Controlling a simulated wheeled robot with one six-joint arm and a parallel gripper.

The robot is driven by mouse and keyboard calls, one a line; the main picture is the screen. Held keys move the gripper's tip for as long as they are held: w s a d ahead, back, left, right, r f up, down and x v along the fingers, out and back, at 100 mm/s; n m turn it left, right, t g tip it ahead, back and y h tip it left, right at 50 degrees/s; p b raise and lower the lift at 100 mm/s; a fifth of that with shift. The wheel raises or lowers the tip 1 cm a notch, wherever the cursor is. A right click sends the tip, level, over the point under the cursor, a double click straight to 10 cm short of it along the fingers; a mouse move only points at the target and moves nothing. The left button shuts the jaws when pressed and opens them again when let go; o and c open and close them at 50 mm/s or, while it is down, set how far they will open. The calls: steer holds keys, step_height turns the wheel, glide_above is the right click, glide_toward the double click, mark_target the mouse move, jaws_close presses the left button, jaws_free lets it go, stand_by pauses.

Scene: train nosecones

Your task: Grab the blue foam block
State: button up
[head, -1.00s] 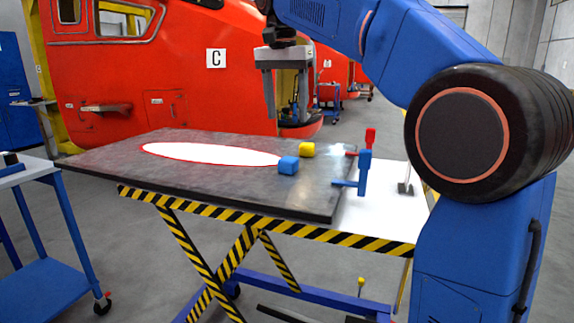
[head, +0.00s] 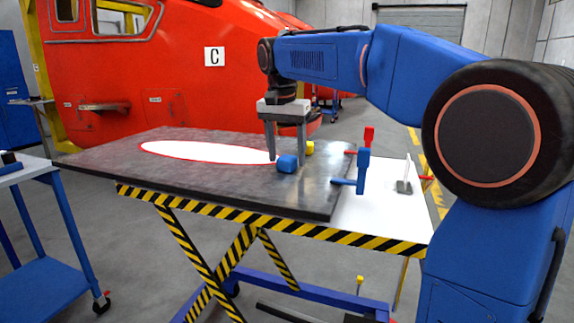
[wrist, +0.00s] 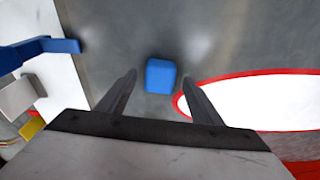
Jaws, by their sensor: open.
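The blue foam block (head: 287,163) lies on the dark tabletop, just right of the white oval with the red rim. In the wrist view the blue block (wrist: 160,75) shows ahead of the fingertips, between the lines of the two fingers. My gripper (head: 287,160) points down over the table, with its fingers apart and nothing between them. In the head view its fingers come down beside and behind the block. I cannot tell the exact height of the tips above the table. The fingers also show spread in the wrist view (wrist: 163,85).
A yellow block (head: 310,147) stands just behind, partly hidden by a finger. Blue (head: 362,170) and red (head: 369,138) clamps stand at the table's right side. The white oval (head: 200,152) is flat and clear. A blue cart (head: 60,230) stands at the left.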

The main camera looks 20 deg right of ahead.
steer(key=shift+w+d+f, duration=0.1)
steer(key=shift+f, duration=0.7)
steer(key=c, duration=1.1)
steer(key=shift+c, duration=0.2)
steer(key=shift+r, duration=0.1)
